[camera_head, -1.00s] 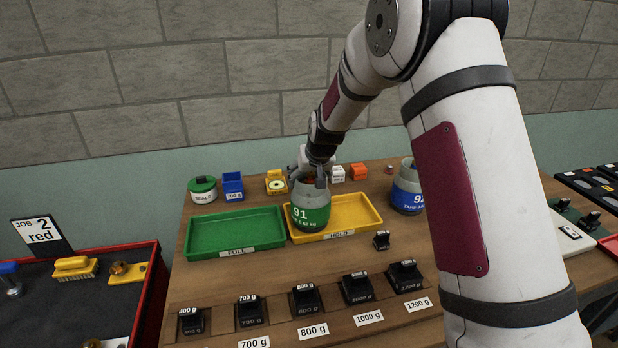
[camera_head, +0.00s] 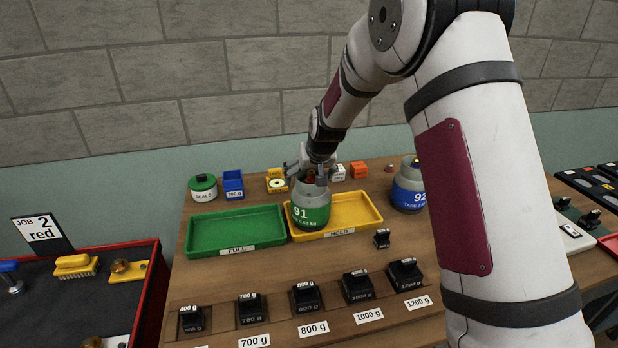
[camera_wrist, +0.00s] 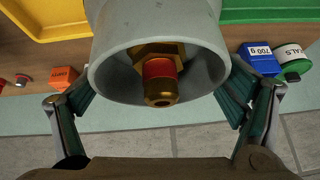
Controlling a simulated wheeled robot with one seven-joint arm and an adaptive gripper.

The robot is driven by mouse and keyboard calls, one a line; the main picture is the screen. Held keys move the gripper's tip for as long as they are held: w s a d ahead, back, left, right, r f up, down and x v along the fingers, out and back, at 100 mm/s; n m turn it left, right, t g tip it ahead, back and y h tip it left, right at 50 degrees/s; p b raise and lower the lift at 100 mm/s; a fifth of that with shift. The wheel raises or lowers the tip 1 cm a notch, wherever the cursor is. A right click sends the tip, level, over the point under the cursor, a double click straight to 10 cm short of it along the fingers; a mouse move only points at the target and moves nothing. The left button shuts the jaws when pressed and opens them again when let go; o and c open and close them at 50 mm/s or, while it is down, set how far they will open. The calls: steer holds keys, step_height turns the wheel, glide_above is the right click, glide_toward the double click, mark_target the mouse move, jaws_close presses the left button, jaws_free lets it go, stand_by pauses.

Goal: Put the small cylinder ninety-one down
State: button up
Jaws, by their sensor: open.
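The small cylinder ninety-one (camera_head: 311,213) is grey with a green band marked 91. It stands upright at the left end of the yellow HOLD tray (camera_head: 362,211), by the green FULL tray (camera_head: 237,231). My gripper (camera_head: 314,178) is at its collar. In the wrist view, the cylinder's grey collar (camera_wrist: 110,72) surrounds a brass valve with a red band (camera_wrist: 158,75). My gripper's fingers (camera_wrist: 160,105) are spread on either side of the collar and look apart from it. The cylinder's base is partly hidden by the tray's front wall.
Cylinder 92 (camera_head: 408,190) stands right of the HOLD tray, partly behind my arm. Several black weights line the table front, one (camera_head: 382,239) closer to the tray. A green-lidded SEALS tub (camera_head: 203,188), a blue block (camera_head: 233,185) and an orange block (camera_head: 358,170) stand behind the trays.

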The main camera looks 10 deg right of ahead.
steer(key=v, duration=1.1)
steer(key=shift+s+r, duration=0.2)
steer(key=s+r, duration=0.6)
steer(key=s, duration=0.3)
steer(key=s+d+r+g, duration=0.1)
steer(key=s+r, duration=0.1)
steer(key=s, duration=2.6)
steer(key=shift+s+n+h, duration=0.3)
steer(key=shift+s+n, duration=0.05)
steer(key=shift+n, duration=0.05)
steer(key=shift+d, duration=0.1)
